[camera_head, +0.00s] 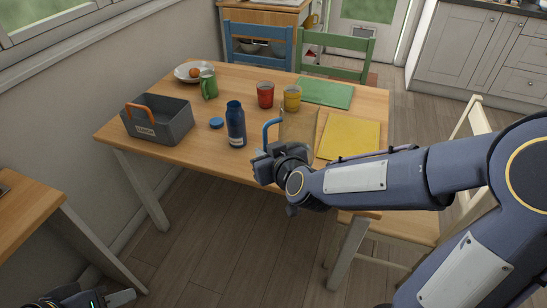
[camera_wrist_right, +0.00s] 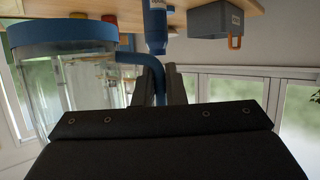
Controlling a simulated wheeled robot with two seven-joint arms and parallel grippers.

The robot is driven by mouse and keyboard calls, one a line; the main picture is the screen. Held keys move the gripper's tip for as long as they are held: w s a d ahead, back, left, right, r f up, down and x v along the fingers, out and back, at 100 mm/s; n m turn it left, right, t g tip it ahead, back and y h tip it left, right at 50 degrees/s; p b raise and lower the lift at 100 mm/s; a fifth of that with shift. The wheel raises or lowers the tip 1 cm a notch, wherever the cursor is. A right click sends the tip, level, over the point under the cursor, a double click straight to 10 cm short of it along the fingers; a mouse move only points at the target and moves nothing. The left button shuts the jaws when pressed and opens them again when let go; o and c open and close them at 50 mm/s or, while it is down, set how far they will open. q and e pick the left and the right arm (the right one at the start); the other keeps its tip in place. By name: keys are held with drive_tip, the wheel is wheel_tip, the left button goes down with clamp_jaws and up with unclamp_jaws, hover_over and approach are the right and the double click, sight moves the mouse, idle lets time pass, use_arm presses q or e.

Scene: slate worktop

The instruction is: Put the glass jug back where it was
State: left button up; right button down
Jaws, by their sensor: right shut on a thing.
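The clear glass jug (camera_head: 299,128) with a blue handle (camera_head: 267,130) is at the table's near edge, hard to make out against the wood. In the right wrist view the jug (camera_wrist_right: 85,85) fills the left side, with a blue band (camera_wrist_right: 62,30). My right gripper (camera_head: 265,152) is shut on the blue handle, which sits between its fingers in the right wrist view (camera_wrist_right: 160,88). I cannot tell whether the jug touches the table. My left gripper (camera_head: 120,298) is at the bottom left corner, mostly cut off and away from the table; its opening is unclear.
On the table (camera_head: 200,160) stand a blue bottle (camera_head: 236,125), blue lid (camera_head: 216,123), grey crate (camera_head: 160,122), red cup (camera_head: 265,95), yellow cup (camera_head: 291,98), green mug (camera_head: 209,86) and bowl (camera_head: 188,72). Yellow (camera_head: 350,138) and green (camera_head: 326,92) mats lie right.

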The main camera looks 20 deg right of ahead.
drive_tip(key=w+f+b, duration=0.1)
drive_tip(key=w+f, duration=0.2)
drive_tip(key=w, duration=0.1)
drive_tip(key=w+f+b, duration=0.1)
drive_tip(key=w+f, duration=0.2)
drive_tip(key=w, duration=0.1)
drive_tip(key=w+f+b, duration=0.1)
drive_tip(key=w+f, duration=0.2)
drive_tip(key=w, duration=0.1)
drive_tip(key=shift+d, duration=0.2)
wheel_tip(320, 180, down, 3)
drive_tip(key=shift+w+f+b, duration=0.1)
drive_tip(key=shift+b, duration=0.35)
drive_tip(key=shift+f, duration=0.1)
drive_tip(key=c, duration=1.5)
unclamp_jaws()
drive_tip(key=shift+f, duration=0.1)
